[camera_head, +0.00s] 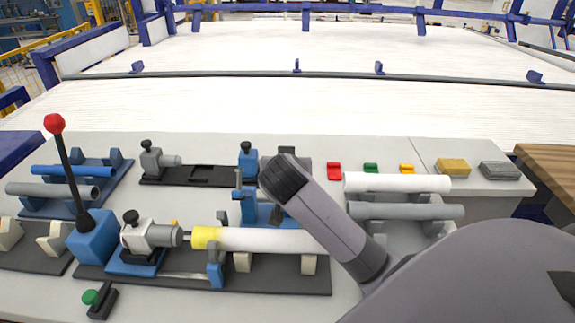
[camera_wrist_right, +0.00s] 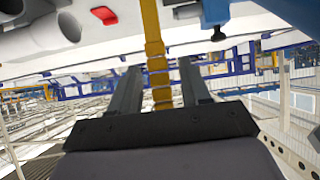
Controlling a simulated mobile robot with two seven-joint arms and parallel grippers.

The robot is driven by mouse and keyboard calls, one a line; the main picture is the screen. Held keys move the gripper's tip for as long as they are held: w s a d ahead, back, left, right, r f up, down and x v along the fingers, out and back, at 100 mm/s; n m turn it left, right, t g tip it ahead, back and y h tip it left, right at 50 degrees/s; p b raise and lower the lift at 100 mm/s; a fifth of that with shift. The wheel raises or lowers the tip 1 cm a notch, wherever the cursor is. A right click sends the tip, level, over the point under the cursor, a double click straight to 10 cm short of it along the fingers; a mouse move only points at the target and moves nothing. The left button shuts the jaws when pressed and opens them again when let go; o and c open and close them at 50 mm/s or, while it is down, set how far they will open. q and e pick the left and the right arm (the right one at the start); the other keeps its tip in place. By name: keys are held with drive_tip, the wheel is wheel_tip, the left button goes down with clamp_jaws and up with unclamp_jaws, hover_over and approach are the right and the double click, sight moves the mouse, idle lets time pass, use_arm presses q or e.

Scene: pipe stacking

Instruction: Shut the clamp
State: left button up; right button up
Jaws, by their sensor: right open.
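A blue clamp-like fixture (camera_head: 246,205) stands near the middle of the table, partly hidden by my right arm. A white pipe with a yellow end (camera_head: 262,240) lies across supports just in front of it, its yellow end near a grey-white head (camera_head: 152,235). A small blue bracket (camera_head: 215,270) stands at the pipe's near side. My right arm reaches in over the pipe's right part; its dark end is beside the blue fixture. In the wrist view my right gripper (camera_wrist_right: 158,85) is open, and a yellow strip (camera_wrist_right: 154,45) shows between its fingers; I cannot tell its distance.
A red-knobbed lever (camera_head: 68,175) stands at the left. A white pipe (camera_head: 397,183) and a grey pipe (camera_head: 408,211) lie at the right. Red, green and yellow blocks sit behind them. A black-knobbed blue post (camera_head: 248,163) stands behind the fixture. The white surface beyond is largely clear.

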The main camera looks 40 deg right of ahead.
drive_tip(key=v, duration=0.6)
drive_tip(key=shift+s+a+r, duration=0.15)
drive_tip(key=shift+s+r, duration=0.05)
